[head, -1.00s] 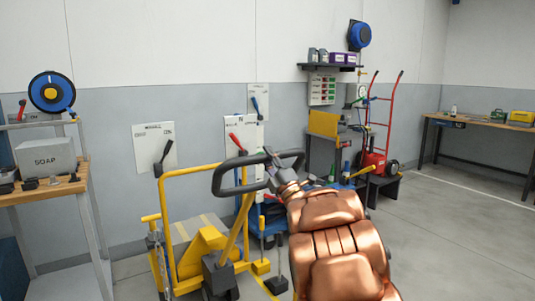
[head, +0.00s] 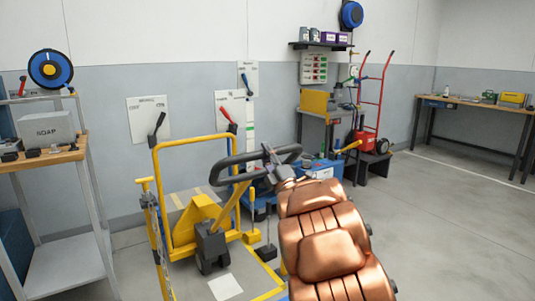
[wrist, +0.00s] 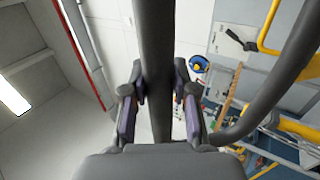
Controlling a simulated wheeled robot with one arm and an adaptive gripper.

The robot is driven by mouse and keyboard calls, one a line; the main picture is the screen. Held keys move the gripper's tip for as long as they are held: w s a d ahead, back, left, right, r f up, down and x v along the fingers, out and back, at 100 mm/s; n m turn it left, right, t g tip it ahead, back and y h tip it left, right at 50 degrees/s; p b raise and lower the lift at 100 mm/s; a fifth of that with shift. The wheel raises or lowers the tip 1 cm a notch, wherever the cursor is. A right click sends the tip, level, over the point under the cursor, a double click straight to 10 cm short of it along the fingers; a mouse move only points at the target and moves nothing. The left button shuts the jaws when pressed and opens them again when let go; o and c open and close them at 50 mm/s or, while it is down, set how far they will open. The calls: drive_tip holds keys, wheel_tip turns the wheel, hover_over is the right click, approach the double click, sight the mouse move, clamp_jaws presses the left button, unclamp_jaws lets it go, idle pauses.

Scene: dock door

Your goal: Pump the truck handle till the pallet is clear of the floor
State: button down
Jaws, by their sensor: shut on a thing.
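The truck handle (head: 232,161) is a dark closed loop on a yellow shaft (head: 239,194) that leans to the right, up from the yellow pallet truck (head: 193,220). My gripper (head: 270,166) is shut on the right part of the loop. In the wrist view the handle bar (wrist: 154,50) runs upright between the two fingers of my gripper (wrist: 158,103). I cannot clearly make out the pallet or any gap under it; my copper-coloured arm covers part of the floor at the right of the truck.
A red hand truck (head: 376,110) and a bench (head: 475,108) stand at the back right. The floor (head: 440,220) at the right is clear.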

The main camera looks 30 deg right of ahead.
drive_tip(key=c, duration=0.9)
unclamp_jaws()
drive_tip(key=shift+v, duration=5.95)
